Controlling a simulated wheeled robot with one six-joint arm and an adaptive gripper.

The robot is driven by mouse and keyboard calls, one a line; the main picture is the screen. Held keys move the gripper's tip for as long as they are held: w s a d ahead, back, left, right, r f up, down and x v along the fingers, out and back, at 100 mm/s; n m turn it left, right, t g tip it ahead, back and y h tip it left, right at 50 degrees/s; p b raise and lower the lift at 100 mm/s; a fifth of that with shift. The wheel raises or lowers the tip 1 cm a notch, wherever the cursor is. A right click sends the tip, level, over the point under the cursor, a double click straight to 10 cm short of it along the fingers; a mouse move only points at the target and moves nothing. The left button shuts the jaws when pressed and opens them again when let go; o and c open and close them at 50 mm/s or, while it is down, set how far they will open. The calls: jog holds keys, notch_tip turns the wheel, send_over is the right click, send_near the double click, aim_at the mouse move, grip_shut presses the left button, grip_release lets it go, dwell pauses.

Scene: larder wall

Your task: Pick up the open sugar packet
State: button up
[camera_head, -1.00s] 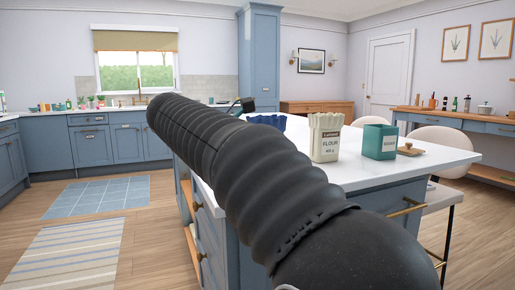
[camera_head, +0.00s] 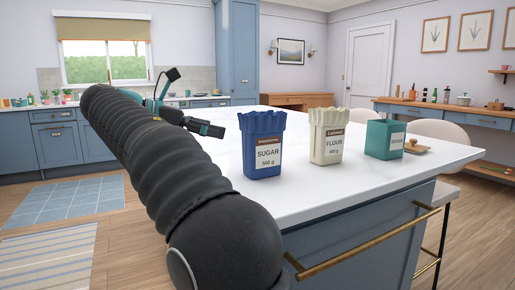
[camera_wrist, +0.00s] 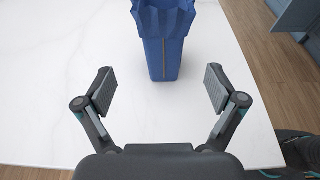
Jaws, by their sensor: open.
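The sugar packet (camera_head: 262,150) is blue with a crimped open top and a label reading SUGAR 500 g. It stands upright on the white island top, nearest to my arm. In the wrist view the blue packet (camera_wrist: 165,45) is at the top centre, ahead of my gripper and in line with the gap between its fingers. Its top edge is cut off there. My gripper (camera_wrist: 160,90) is open and empty, with the packet beyond the fingertips and apart from them. In the head view my gripper (camera_head: 200,127) is left of the packet, partly hidden by my arm.
A cream flour packet (camera_head: 328,140) stands just right of the sugar, and a teal canister (camera_head: 384,139) right of that. A small wooden item (camera_head: 416,147) lies beside the canister. The island top (camera_head: 320,195) is clear around the sugar. Chairs (camera_head: 448,138) stand at the right.

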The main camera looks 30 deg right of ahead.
aim_at(245, 135)
jog(key=x, duration=0.4)
jog(key=b+x, duration=0.1)
jog(key=x, duration=0.3)
jog(key=shift+s+d+b, duration=0.15)
jog(key=shift+d+b, duration=0.15)
jog(key=shift+d, duration=0.05)
jog(key=shift+f+b+x, duration=0.1)
jog(key=shift+b+x, duration=0.2)
jog(key=shift+x, duration=1)
jog(key=shift+f+b+x, duration=0.15)
jog(key=shift+b+x, duration=0.15)
jog(key=shift+x, duration=1)
jog(key=shift+s, duration=0.15)
jog(key=shift+a, duration=0.1)
jog(key=shift+c, duration=0.3)
jog(key=c, duration=1.4)
